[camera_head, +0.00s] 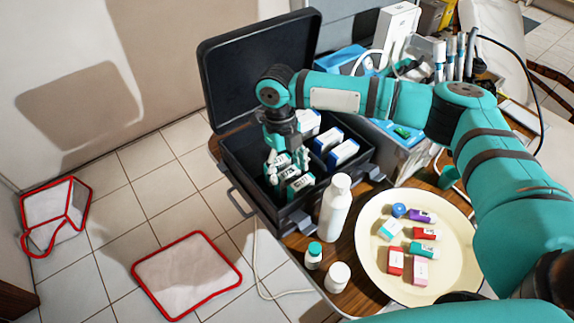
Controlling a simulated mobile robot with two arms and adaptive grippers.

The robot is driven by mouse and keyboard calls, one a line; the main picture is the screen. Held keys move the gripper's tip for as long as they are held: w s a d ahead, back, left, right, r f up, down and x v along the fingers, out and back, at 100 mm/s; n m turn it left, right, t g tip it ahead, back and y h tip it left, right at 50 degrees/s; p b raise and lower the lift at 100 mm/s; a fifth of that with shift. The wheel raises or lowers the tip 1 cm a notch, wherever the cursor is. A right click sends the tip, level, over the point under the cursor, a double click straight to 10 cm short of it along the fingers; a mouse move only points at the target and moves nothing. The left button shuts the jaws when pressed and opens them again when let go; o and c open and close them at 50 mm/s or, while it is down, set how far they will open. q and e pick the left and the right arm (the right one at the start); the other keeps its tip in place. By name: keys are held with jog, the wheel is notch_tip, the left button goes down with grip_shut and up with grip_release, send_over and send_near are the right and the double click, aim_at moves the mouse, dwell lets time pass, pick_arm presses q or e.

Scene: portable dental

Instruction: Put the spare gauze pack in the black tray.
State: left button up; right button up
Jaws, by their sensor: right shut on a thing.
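The black tray is the open lower half of a black case (262,190) on the wooden table, with its lid raised behind it. My right gripper (286,168) reaches down into its left part. It is shut on a small white pack (281,161) with dark print, which I take for the gauze pack; the fingers partly hide it. I cannot tell whether the held pack touches the tray floor. My left gripper is not in view.
Blue-and-white boxes (343,152) fill the tray's right part. A white bottle (335,207) and small jars (337,277) stand close to its front right. A cream plate (372,262) holds several small coloured boxes. Handpieces (450,62) stand at the back right.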

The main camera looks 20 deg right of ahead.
jog(key=o, duration=1.1)
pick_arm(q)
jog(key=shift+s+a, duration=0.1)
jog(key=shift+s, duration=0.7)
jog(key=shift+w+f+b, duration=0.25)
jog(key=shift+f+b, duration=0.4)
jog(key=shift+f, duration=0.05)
pick_arm(e)
jog(key=r, duration=0.4)
jog(key=w+r, duration=0.1)
jog(key=r, duration=0.7)
jog(key=shift+w+a, duration=0.3)
jog(key=shift+w, duration=0.05)
